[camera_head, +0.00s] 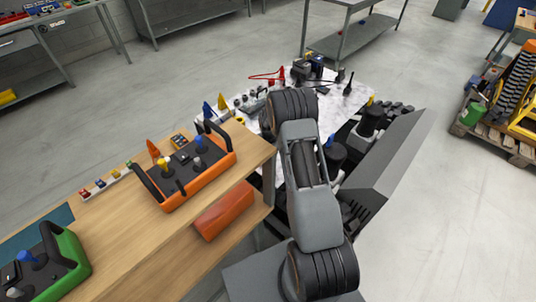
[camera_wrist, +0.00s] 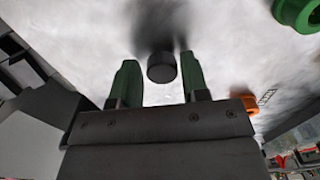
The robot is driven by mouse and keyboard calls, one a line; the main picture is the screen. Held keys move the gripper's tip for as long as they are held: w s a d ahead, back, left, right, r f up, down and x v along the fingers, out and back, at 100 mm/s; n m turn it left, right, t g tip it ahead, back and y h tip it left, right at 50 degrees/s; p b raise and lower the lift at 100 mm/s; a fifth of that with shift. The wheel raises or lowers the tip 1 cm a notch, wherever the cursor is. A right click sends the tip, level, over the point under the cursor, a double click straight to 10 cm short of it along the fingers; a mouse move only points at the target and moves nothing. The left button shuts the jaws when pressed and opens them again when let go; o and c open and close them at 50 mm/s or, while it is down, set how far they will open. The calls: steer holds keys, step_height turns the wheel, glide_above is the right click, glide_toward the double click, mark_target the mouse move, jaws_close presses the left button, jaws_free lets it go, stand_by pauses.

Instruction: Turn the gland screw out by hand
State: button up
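In the wrist view my gripper (camera_wrist: 159,61) shows two green fingers standing apart, with a short dark round knob (camera_wrist: 161,68) between their tips. The knob may be the gland screw, but I cannot tell for sure. A narrow light gap shows on each side of it, so the fingers look open and not closed on it. How deep the knob sits between them is unclear. Behind it is a pale surface (camera_wrist: 90,35) with dark shadows. In the head view my arm hides the gripper, and I cannot make out the gland screw there.
A green ring-shaped part (camera_wrist: 298,12) and an orange part (camera_wrist: 240,101) lie to the right in the wrist view. In the head view, a wooden bench (camera_head: 120,215) with an orange control box (camera_head: 215,178) and a white marbled top (camera_head: 343,97) with tools flank my arm.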

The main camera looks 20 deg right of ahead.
steer(key=c, duration=0.5)
steer(key=n+b, duration=0.2)
steer(key=n, duration=0.1)
steer(key=shift+f, duration=0.25)
steer(key=n+b, duration=0.1)
steer(key=n, duration=0.3)
steer(key=shift+n, duration=0.4)
steer(key=shift+s+r+n+b, duration=0.15)
steer(key=shift+n+b, duration=0.25)
steer(key=shift+n, duration=0.6)
steer(key=shift+n+b, duration=0.55)
steer(key=shift+n, duration=0.65)
steer(key=n+b, duration=0.1)
steer(key=n, duration=0.6)
steer(key=shift+b, duration=0.3)
